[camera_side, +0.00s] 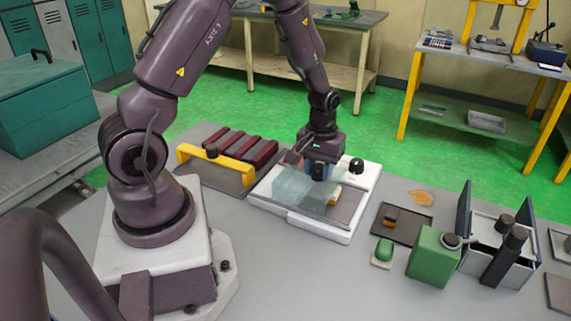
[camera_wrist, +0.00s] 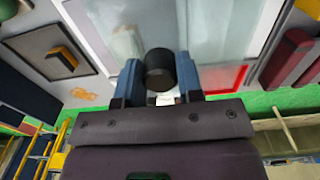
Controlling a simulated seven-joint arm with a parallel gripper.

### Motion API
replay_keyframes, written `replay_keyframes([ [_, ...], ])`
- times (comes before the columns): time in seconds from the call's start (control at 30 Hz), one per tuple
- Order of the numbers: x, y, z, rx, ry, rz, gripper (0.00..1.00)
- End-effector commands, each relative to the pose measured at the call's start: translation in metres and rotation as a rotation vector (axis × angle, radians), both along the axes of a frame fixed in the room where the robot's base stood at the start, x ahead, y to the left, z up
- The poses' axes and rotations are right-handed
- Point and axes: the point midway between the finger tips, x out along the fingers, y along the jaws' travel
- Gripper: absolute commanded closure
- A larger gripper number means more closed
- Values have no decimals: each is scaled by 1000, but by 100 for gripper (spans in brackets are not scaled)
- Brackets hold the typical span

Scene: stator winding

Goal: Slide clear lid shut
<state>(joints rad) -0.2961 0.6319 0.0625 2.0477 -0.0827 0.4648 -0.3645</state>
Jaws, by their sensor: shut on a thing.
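The clear lid (camera_side: 298,186) is a see-through pale blue panel on a white case (camera_side: 318,229). It lies over the left part of the case, and the right part shows a bare grey floor. A small tan and white piece (camera_side: 335,194) is near the lid's right edge. My gripper (camera_side: 319,172) is low over the case. In the wrist view its two blue fingers (camera_wrist: 158,84) are shut on a black knob (camera_wrist: 160,68) with the clear lid (camera_wrist: 222,28) behind it. The side view mostly hides the knob behind the fingers.
A second black knob (camera_side: 356,165) stands at the case's back right. A yellow-barred rack with dark red blocks (camera_side: 240,146) is close on the left. On the right are a dark tray (camera_side: 403,226), a green block (camera_side: 432,256) and a metal fixture (camera_side: 497,240).

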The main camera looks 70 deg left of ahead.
Motion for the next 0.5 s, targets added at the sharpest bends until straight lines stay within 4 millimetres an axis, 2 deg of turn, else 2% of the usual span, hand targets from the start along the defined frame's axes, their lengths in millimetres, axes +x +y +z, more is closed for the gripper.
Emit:
replay_keyframes([
  [0.5, 20, -19, 1, 0, -3, -1, 79],
])
